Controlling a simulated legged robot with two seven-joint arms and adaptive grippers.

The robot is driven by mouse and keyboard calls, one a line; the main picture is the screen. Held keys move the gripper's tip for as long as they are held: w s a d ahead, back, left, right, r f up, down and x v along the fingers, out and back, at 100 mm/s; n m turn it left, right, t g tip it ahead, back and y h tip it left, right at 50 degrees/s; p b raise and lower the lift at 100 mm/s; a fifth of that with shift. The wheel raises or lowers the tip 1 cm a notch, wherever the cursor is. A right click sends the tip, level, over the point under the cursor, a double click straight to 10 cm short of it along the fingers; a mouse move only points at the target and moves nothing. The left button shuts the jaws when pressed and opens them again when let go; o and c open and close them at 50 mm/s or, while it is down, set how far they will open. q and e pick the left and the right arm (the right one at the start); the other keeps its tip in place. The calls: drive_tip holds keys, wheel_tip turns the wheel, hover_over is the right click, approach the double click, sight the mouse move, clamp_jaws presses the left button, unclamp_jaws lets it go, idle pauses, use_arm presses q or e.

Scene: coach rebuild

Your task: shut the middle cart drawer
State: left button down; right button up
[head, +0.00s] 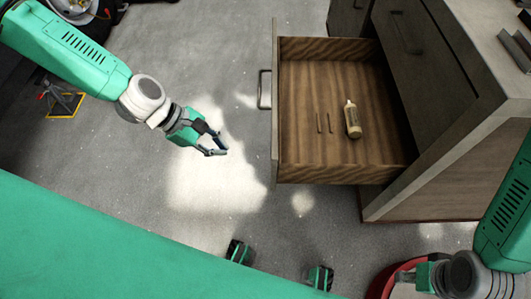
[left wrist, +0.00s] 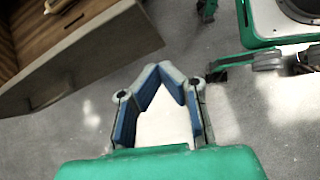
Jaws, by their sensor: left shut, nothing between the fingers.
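The cart drawer (head: 300,167) stands pulled out to the left from the grey cart (head: 425,70).
Another closed drawer front with a handle (head: 405,32) shows on the cart. Small dark items (head: 518,45) lie on the cart top. A red round object (head: 378,287) is by my right gripper. The grey floor (head: 215,195) left of the drawer is open.

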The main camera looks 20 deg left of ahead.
use_arm(q)
drive_tip(key=w+d+f+n+h+b, duration=0.1)
drive_tip(key=w+d+f+b, duration=0.3)
drive_tip(key=d, duration=0.5)
drive_tip(key=shift+w+f+n+t+b, duration=0.4)
drive_tip(key=shift+w+f+n, duration=0.5)
drive_tip(key=shift+w, duration=0.15)
use_arm(e)
drive_tip(key=shift+s+a+f, duration=0.1)
drive_tip(key=shift+s+f, duration=0.05)
drive_tip(key=shift+f, duration=2.45)
